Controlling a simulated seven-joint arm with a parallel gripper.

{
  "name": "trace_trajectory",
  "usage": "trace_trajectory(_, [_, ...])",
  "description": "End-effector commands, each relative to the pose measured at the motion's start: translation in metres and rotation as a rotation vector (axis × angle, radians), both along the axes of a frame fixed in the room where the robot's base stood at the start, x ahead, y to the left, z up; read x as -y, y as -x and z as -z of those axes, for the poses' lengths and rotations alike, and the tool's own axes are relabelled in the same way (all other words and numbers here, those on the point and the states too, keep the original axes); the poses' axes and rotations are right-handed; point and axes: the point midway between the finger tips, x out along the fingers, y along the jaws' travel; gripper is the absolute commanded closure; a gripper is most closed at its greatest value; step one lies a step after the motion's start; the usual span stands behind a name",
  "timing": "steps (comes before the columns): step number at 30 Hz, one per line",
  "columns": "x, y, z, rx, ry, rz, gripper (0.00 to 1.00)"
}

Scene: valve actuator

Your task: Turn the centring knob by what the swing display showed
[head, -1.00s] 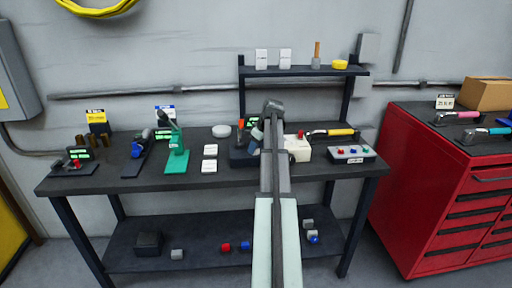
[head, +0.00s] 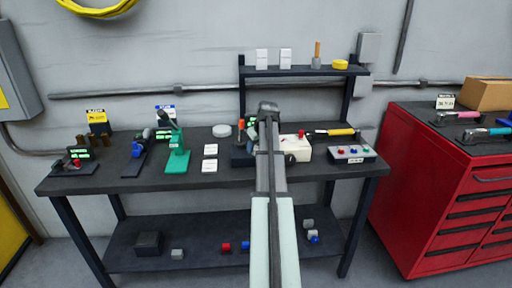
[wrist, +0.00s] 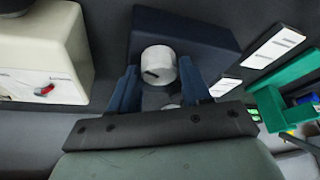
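A light grey round knob (wrist: 158,66) with a dark mark on its face sits on a dark navy block (wrist: 205,35) in the wrist view. My gripper (wrist: 160,68) has its two blue fingers on either side of the knob, very close to it. I cannot tell whether they touch it or stand slightly apart. In the head view the dark block (head: 240,156) stands at the middle of the bench, partly hidden by my arm. A small green-lit display (head: 251,122) behind it is mostly hidden, and its reading cannot be made out.
A cream box (wrist: 40,35) with a red pointer stands left of the gripper in the wrist view. White cards (wrist: 272,47) and a green stand (wrist: 285,90) are at right. The bench (head: 110,178) also holds a grey button box (head: 348,153) and other fixtures.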

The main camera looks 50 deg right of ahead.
Motion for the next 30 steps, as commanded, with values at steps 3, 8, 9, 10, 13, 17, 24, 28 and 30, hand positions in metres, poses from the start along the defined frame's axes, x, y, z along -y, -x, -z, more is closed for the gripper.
trace_trajectory(3, [0.0, 0.0, 0.0, 0.0, 0.0, 0.0, 0.4])
trace_trajectory(8, [0.0, 0.0, 0.0, 0.0, 0.0, -0.001, 0.33])
trace_trajectory(9, [0.0, 0.0, 0.0, 0.0, 0.0, -0.001, 0.33])
trace_trajectory(10, [0.0, 0.0, 0.0, 0.0, 0.0, -0.001, 0.33])
trace_trajectory(13, [0.0, 0.0, -0.001, 0.0, 0.0, -0.001, 0.33])
trace_trajectory(17, [-0.001, 0.003, -0.007, 0.001, 0.001, -0.001, 0.33])
trace_trajectory(24, [-0.005, 0.016, -0.04, 0.002, 0.003, 0.001, 0.33])
trace_trajectory(28, [-0.008, 0.024, -0.062, 0.002, 0.003, 0.0, 0.33])
trace_trajectory(30, [-0.01, 0.029, -0.074, 0.001, 0.002, -0.001, 0.33])
